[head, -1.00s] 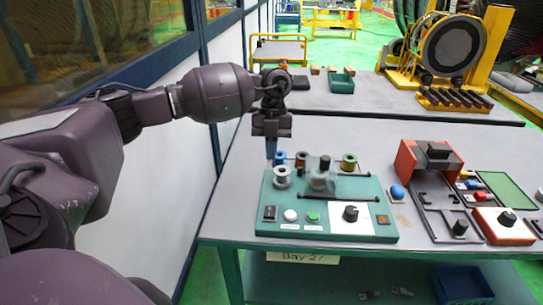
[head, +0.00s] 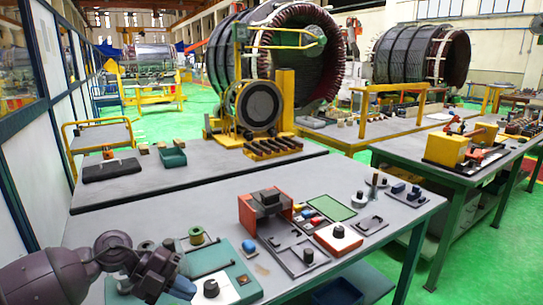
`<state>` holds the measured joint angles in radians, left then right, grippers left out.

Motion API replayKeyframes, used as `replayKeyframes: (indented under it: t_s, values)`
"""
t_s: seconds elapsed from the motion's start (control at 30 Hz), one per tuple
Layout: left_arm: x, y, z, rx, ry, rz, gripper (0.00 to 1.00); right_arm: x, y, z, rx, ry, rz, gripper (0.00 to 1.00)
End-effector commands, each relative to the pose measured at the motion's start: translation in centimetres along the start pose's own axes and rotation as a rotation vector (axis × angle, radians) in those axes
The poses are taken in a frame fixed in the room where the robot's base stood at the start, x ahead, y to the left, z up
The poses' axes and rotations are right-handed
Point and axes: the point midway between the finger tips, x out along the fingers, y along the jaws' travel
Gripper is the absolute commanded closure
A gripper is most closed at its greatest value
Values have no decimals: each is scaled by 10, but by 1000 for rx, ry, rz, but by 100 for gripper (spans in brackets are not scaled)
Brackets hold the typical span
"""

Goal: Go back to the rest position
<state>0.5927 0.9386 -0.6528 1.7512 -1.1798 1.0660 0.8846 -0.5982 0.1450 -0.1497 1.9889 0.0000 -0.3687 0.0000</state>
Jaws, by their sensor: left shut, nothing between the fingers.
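My left arm comes in at the lower left of the head view, and its gripper (head: 176,284) is shut and empty. It is in front of the left part of the teal winding panel (head: 238,272) and hides much of it. Whether it touches the panel cannot be told. A green-topped spool (head: 197,236) stands at the panel's back, and a black knob (head: 211,288) is at its front. My right gripper is not in view.
The grey bench (head: 350,185) also holds an orange fixture (head: 265,207), a green pad (head: 332,207) and an orange-based box with a knob (head: 338,235). A yellow stand with a round disc (head: 259,105) is behind. Green floor lies open at the right.

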Motion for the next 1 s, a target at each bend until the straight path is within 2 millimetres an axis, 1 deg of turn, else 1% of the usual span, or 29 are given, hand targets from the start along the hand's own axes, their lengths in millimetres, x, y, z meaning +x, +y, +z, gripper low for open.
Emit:
replayKeyframes:
  t_s: [0.03, 0.1, 0.2, 0.3, 0.4, 0.47, 0.53, 0.63, 0.77, 0.87, 0.97, 1.0]
  values:
    - [14, -6, -9, -3, 11, -106, 100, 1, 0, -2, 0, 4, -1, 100]
    - [26, -18, -18, -14, 7, -253, 100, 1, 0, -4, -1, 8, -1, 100]
    - [35, -34, -28, -47, -17, -456, 100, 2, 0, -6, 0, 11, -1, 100]
    - [36, -45, -34, -107, -63, -650, 100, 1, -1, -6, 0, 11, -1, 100]
    - [30, -51, -36, -189, -130, -829, 100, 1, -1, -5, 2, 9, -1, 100]
    - [24, -51, -35, -247, -180, -927, 100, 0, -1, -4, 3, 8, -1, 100]
    - [17, -47, -33, -326, -245, -1031, 100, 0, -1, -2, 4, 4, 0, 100]
    - [4, -35, -29, -453, -351, -1159, 100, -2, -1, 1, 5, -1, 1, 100]
    - [-11, -8, -24, -647, -507, -1282, 100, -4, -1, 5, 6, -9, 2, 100]
    - [-21, 22, -22, -814, -634, -1340, 100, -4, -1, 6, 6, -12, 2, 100]
    - [-27, 58, -25, -993, -763, -1364, 100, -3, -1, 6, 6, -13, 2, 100]
    - [-29, 73, -27, -1067, -815, -1363, 100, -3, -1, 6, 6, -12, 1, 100]
